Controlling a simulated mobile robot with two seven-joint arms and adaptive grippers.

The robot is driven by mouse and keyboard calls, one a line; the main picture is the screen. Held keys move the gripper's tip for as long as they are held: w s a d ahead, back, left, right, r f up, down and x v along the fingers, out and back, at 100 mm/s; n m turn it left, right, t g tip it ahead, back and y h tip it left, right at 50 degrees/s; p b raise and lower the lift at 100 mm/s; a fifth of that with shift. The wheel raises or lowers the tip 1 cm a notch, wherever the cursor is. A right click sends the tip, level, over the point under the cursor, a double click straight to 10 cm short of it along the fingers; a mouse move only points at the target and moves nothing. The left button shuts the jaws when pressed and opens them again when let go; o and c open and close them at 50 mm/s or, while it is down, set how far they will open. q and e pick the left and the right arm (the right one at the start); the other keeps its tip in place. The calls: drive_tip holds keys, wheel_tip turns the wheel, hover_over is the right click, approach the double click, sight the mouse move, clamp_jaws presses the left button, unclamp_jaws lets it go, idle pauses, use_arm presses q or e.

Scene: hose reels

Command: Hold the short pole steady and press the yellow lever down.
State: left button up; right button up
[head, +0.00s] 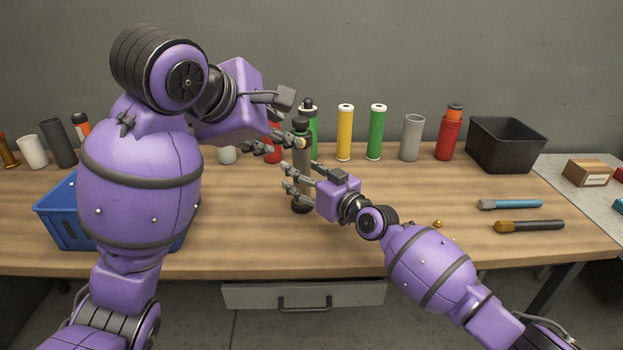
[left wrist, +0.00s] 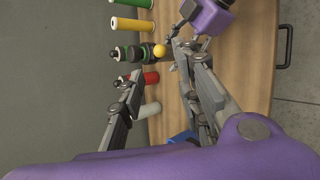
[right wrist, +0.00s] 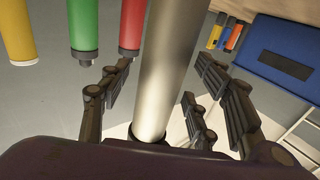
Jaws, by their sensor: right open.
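The short pole (head: 302,162) is grey with a black top and a black base, and stands upright on the table. The yellow lever (head: 303,143) shows as a small yellow end at the upper pole; in the left wrist view it is a yellow ball (left wrist: 159,50). My left gripper (head: 283,142) is open beside the pole's upper part, with the ball ahead of its spread fingers. My right gripper (head: 294,181) is open at the pole's lower half. In the right wrist view the pole (right wrist: 166,70) lies between its spread fingers. The lever's arm is mostly hidden.
Yellow (head: 345,133), green (head: 377,132), grey (head: 411,138) and red (head: 448,138) tubes stand along the back. A black bin (head: 507,150) is at the back right. A blue bin (head: 62,222) is at the left. Two brush-like tools (head: 510,204) lie at the right.

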drive_tip(key=shift+w+a, duration=0.1)
drive_tip(key=shift+w, duration=0.1)
clamp_jaws()
use_arm(q)
clamp_jaws()
idle(1.0)
